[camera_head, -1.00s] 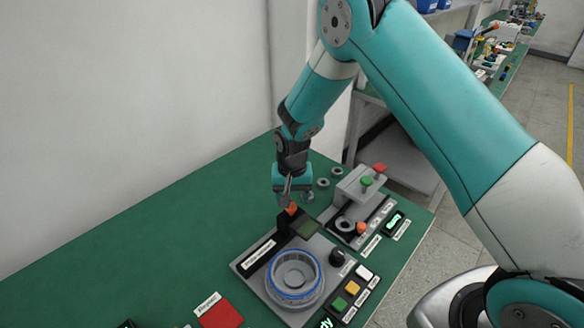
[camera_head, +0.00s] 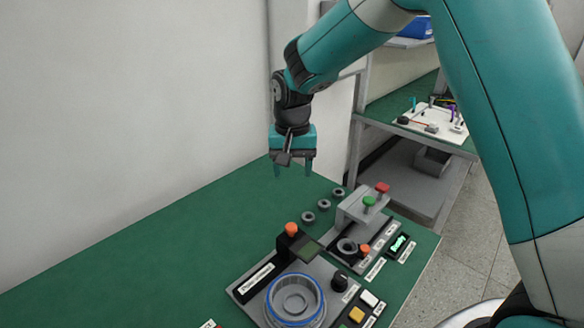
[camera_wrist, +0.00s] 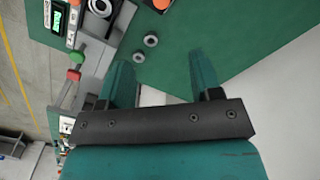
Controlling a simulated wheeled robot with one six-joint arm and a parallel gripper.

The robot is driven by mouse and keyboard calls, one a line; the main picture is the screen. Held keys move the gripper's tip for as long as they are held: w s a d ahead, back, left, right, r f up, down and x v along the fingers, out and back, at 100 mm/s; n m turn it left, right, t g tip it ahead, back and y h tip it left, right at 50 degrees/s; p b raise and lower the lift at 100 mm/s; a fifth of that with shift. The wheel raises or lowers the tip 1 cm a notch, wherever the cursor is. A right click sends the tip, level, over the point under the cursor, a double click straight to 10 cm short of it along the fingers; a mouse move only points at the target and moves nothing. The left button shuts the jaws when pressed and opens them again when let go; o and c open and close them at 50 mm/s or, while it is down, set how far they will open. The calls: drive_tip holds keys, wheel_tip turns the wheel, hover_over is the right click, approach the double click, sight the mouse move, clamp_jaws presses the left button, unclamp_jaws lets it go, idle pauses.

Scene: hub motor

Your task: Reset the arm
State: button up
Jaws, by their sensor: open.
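My gripper (camera_head: 293,169) hangs above the back part of the green table, fingers pointing down, open and empty. In the wrist view my gripper (camera_wrist: 162,72) shows two teal fingers apart with nothing between them. My arm reaches in from the upper right of the head view. Below and in front of the gripper stands a grey device with a blue-ringed round bowl (camera_head: 295,299). To the gripper's lower right is a grey press-like fixture (camera_head: 362,207) with a green and a red button.
Several small grey rings (camera_head: 309,217) lie on the green table (camera_head: 160,262) near the fixture. A device with an orange knob (camera_head: 291,229) stands nearby. A shelf unit (camera_head: 415,138) is behind the table. A white wall borders the table's left side, where the tabletop is clear.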

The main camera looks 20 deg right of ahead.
drive_tip(key=s+a+r+n+y, duration=0.1)
drive_tip(key=s+r+n, duration=0.2)
drive_tip(key=s, duration=0.6)
drive_tip(key=s+a+r+n+y, duration=0.1)
drive_tip(key=s+r+n, duration=0.3)
drive_tip(key=s, duration=0.6)
drive_tip(key=s+a+r+n+y, duration=0.2)
drive_tip(key=s+r+n, duration=0.1)
drive_tip(key=s, duration=0.7)
drive_tip(key=shift+a+r+n, duration=0.2)
drive_tip(key=shift+a+n, duration=0.1)
drive_tip(key=shift+n, duration=0.1)
